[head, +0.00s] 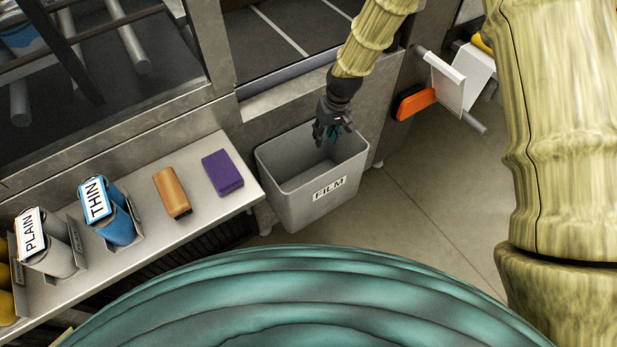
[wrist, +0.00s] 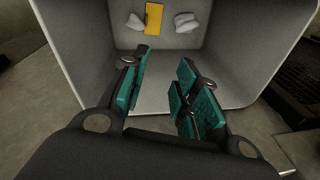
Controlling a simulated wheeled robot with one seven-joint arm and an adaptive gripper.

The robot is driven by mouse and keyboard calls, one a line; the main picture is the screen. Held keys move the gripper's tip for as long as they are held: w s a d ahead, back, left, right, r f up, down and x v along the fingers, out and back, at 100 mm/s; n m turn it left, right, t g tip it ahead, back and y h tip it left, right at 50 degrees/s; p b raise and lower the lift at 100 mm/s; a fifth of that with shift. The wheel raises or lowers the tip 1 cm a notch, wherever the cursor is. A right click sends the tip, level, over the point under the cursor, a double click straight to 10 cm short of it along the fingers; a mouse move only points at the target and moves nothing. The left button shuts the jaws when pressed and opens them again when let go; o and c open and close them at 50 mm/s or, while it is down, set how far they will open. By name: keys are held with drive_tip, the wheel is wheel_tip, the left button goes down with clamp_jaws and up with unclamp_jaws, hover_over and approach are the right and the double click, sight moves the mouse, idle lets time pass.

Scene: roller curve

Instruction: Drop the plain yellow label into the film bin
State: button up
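My gripper (head: 330,132) hangs over the film bin (head: 318,208), pointing down into its opening. The bin is grey and open-topped, with a FILM sign on its front. In the wrist view the green-padded fingers (wrist: 163,85) are apart with nothing between them. A flat yellow rectangle, looking like the plain yellow label (wrist: 153,18), lies inside the bin, beyond the fingertips and apart from them. The head view does not show it; the bin's front wall and my gripper hide part of the inside.
Crumpled pale pieces (wrist: 186,22) lie beside the yellow one. Left of the bin, a grey shelf (head: 150,222) holds a purple block (head: 222,172), an orange-brown block (head: 172,193) and rolls behind THIN (head: 95,199) and PLAIN (head: 30,232) signs. An orange-handled tool (head: 414,103) is at right.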

wheel_tip(320, 180, up, 11)
drive_tip(key=d, duration=0.1)
drive_tip(key=shift+s+d+f, duration=0.15)
drive_tip(key=shift+s+d, duration=0.1)
drive_tip(key=shift+d, duration=0.15)
idle(0.3)
